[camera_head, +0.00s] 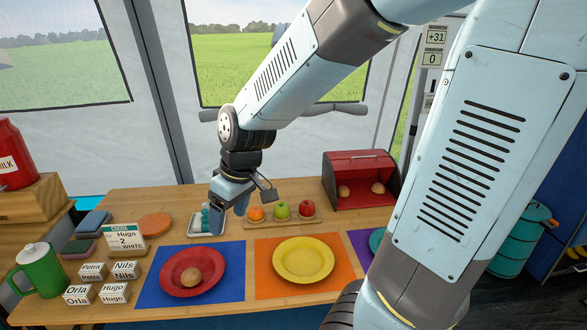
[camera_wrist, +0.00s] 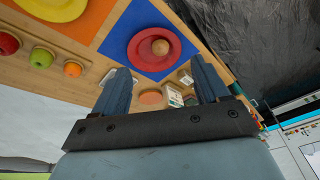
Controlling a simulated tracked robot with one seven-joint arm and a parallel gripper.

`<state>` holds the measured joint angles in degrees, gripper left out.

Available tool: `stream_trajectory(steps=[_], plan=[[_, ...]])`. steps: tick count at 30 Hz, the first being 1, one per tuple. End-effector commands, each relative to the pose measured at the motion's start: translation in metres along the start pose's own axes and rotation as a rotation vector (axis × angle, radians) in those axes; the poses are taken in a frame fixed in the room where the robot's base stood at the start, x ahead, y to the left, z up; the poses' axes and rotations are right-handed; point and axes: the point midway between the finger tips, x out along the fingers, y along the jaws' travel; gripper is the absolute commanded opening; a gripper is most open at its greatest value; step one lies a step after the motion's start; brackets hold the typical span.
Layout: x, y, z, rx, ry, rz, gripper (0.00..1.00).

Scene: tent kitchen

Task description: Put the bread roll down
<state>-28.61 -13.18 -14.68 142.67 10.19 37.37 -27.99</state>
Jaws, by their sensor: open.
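A brown bread roll (camera_head: 191,277) lies on the red plate (camera_head: 170,265), which sits on the blue placemat (camera_head: 236,256). My gripper (camera_head: 226,212) is above the back part of the table, behind the red plate and apart from the roll. In the wrist view my gripper (camera_wrist: 163,88) has its fingers spread with nothing held between them. The roll also shows in the wrist view (camera_wrist: 160,47), on the red plate (camera_wrist: 140,50) beyond the fingertips. Two more rolls (camera_head: 344,191) (camera_head: 378,188) sit in the red bread box (camera_head: 345,165).
A yellow plate (camera_head: 303,259) rests on an orange placemat to the right. A wooden holder (camera_head: 297,221) with an orange, a green and a red fruit stands behind it. Name cards (camera_head: 125,271), a green jug (camera_head: 41,270) and a sign (camera_head: 126,238) are at left.

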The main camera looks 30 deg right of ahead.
Motion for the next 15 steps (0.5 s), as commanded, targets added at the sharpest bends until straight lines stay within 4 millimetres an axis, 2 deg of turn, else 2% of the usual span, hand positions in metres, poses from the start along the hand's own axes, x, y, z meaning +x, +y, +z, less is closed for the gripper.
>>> stream_trajectory(steps=[1,6,15], plan=[[-0.016,0.005,0.005,0.041,0.026,0.014,0.74],[-0.063,0.015,0.025,0.175,0.089,0.069,0.74],[-0.134,0.018,0.071,0.415,0.190,0.208,0.74]])
